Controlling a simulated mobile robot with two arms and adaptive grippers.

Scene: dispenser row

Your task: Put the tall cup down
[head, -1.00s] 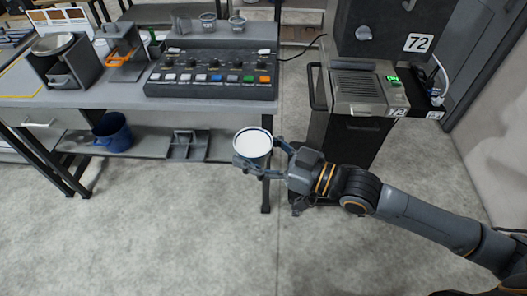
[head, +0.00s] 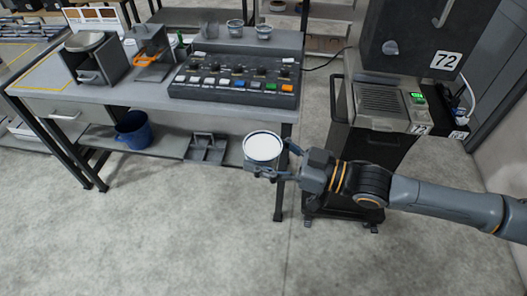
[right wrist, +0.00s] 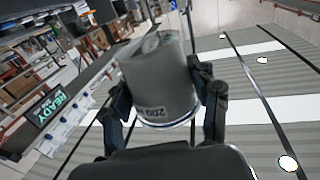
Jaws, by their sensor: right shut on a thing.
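The tall cup (head: 262,148) is grey with a dark blue rim and a white top surface. My right gripper (head: 272,172) is shut on its side and holds it in the air in front of the table's right front corner. In the right wrist view the cup (right wrist: 160,85) sits between the two fingers of the gripper (right wrist: 165,115), with "200" printed near its rim. The cup looks about upright in the head view. My left gripper is not in view.
The grey table (head: 130,92) carries a button panel (head: 235,80), small cups (head: 264,31) at its back and a metal container (head: 88,60). A blue bucket (head: 135,131) stands on the lower shelf. The dispenser marked 72 (head: 385,100) stands to the right. Floor in front is clear.

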